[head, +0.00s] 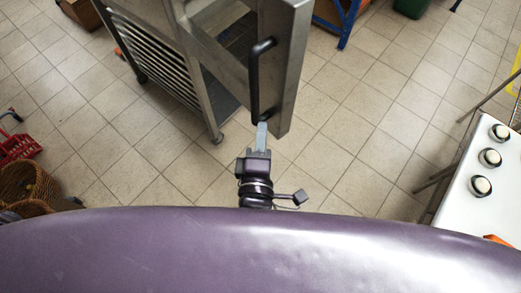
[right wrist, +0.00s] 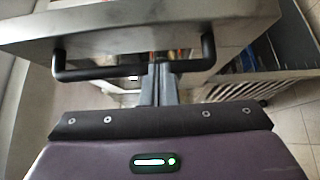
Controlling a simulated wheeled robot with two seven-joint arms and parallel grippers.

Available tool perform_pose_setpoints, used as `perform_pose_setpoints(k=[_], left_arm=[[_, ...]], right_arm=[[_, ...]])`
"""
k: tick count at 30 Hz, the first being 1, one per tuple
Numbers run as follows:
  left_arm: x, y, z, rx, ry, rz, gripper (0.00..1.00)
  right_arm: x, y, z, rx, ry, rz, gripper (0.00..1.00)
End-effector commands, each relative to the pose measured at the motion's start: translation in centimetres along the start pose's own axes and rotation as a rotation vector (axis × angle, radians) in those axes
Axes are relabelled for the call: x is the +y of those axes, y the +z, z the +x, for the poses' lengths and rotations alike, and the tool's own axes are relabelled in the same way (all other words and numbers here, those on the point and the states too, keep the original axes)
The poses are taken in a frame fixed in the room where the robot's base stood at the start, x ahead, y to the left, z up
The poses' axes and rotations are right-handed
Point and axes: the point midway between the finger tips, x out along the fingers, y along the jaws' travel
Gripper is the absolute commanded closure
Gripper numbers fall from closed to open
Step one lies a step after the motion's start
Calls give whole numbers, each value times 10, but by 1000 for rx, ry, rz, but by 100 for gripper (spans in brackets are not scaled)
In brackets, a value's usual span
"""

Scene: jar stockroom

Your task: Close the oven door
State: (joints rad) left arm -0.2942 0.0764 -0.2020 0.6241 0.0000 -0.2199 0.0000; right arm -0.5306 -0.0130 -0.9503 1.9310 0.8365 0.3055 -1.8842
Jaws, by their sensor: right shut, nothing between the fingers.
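The oven door (head: 288,65) is a thick metal slab standing open in the head view, its near end towards me. Its black bar handle (head: 254,80) runs along the left face. The handle also spans the upper part of the right wrist view (right wrist: 100,73). My right gripper (head: 262,137) is shut and empty, with its tips at the near end of the handle. In the right wrist view the closed fingers (right wrist: 158,75) overlap the bar; I cannot tell whether they touch it. My left gripper is not in view.
A metal rack (head: 160,65) with several shelves stands left of the door. A white surface with several jars (head: 489,158) is at the right. A red basket (head: 17,146) and a wicker basket (head: 28,182) sit at the left. Tiled floor right of the door is clear.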

Motion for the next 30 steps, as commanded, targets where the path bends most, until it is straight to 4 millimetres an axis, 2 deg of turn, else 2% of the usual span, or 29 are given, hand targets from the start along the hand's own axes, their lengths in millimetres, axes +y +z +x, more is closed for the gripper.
perform_pose_setpoints(k=[1, 3, 9, 25, 30], left_arm=[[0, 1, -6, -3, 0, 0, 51], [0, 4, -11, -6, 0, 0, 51], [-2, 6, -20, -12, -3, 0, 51], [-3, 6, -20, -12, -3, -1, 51], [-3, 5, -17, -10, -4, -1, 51]], right_arm=[[4, 0, 12, -2, 3, 0, 100], [4, 6, 22, -1, 0, -4, 100], [1, 23, 38, 1, -1, -1, 100], [-1, 30, 44, 3, -1, 1, 100], [-1, 42, 61, 27, 4, -3, 100]])
